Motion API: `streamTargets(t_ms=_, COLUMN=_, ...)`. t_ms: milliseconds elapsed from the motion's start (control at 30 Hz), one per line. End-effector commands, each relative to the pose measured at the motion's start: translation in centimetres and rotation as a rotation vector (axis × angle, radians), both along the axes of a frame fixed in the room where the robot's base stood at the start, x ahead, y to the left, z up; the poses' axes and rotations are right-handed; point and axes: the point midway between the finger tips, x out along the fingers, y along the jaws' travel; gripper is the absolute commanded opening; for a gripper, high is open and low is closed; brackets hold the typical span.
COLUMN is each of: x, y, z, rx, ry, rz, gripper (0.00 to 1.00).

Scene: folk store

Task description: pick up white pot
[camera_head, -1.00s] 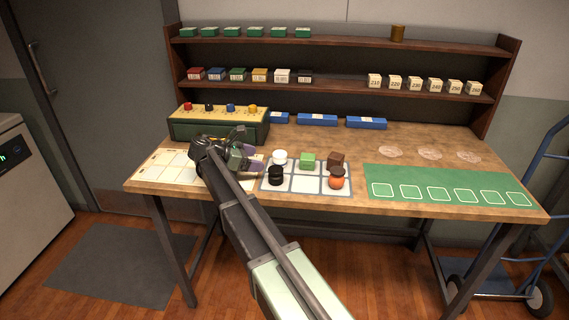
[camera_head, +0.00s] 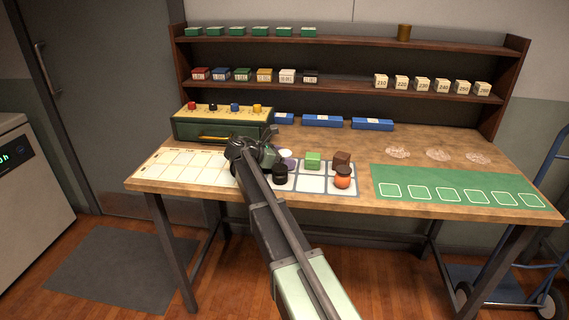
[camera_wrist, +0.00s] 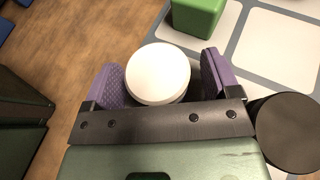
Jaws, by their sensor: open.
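The white pot (camera_wrist: 158,72) shows as a round white lid in the wrist view, between the two purple fingers of my gripper (camera_wrist: 160,82). The fingers stand open on either side of it; a gap shows at the right finger, and contact on the left cannot be told. In the head view only part of the white pot (camera_head: 285,154) shows, mostly hidden behind my gripper (camera_head: 275,152). The pot stands on the grey-and-white grid mat (camera_head: 312,184).
A black pot (camera_wrist: 288,130) stands close to the right of my gripper. A green block (camera_wrist: 192,14) is just behind the white pot. A brown block (camera_head: 342,158) and an orange pot (camera_head: 343,181) are further right. A green drawer box (camera_head: 222,128) stands at the left.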

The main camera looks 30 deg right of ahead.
Motion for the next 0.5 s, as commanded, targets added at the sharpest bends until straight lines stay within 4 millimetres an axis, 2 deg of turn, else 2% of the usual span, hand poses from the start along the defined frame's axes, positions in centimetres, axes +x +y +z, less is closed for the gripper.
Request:
streamTargets(t_ms=200, x=0.0, y=-0.2, z=-0.03, rx=0.0, ry=0.0, rz=0.001, gripper=0.81)
streamTargets(t_ms=500, x=-0.01, y=-0.17, z=-0.03, rx=0.0, ry=0.0, rz=0.0, gripper=0.35)
